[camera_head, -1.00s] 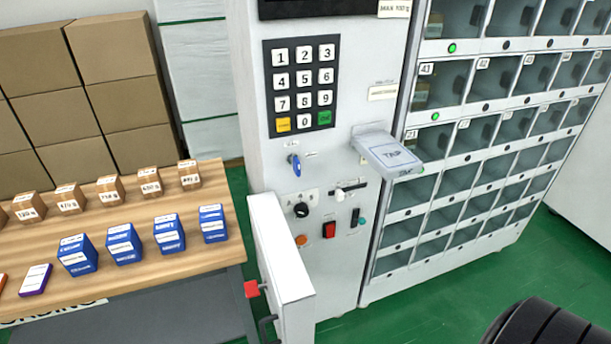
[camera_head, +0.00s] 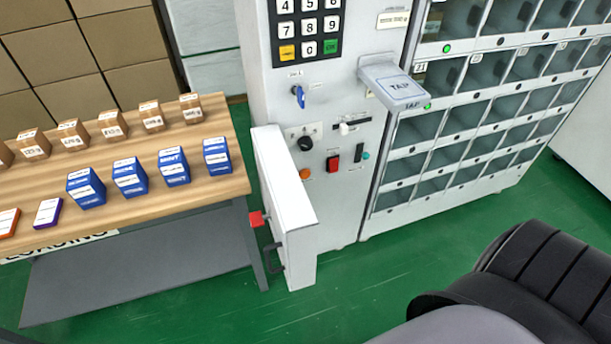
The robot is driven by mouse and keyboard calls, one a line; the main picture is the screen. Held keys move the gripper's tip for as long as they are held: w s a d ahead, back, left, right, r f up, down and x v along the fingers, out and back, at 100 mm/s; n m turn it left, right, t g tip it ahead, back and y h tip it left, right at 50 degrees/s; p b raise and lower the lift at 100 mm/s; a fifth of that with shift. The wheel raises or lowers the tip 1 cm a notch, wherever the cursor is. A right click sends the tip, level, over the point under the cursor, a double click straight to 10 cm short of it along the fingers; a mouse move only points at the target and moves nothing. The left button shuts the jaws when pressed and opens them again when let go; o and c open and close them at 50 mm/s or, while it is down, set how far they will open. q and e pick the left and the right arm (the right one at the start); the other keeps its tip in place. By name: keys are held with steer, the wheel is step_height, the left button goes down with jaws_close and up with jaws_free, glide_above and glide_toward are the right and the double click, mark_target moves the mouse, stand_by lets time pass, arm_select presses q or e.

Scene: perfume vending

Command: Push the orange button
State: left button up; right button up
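The orange button (camera_head: 305,174) is a small round knob low on the white front panel of the vending machine (camera_head: 262,100). It sits below a black rotary knob (camera_head: 305,143) and to the left of a red rocker switch (camera_head: 332,163). An orange-yellow key (camera_head: 287,52) also shows at the lower left of the keypad (camera_head: 309,27). An open white door (camera_head: 285,200) stands out just left of the round orange button. Neither of my grippers is in view.
A wooden table (camera_head: 120,222) with blue boxes (camera_head: 130,175) and small brown boxes (camera_head: 113,124) is at the left. A tap card shelf (camera_head: 395,85) juts from the panel. Locker compartments (camera_head: 480,110) fill the right. Green floor (camera_head: 370,270) is clear in front. My own dark body part shows lower right.

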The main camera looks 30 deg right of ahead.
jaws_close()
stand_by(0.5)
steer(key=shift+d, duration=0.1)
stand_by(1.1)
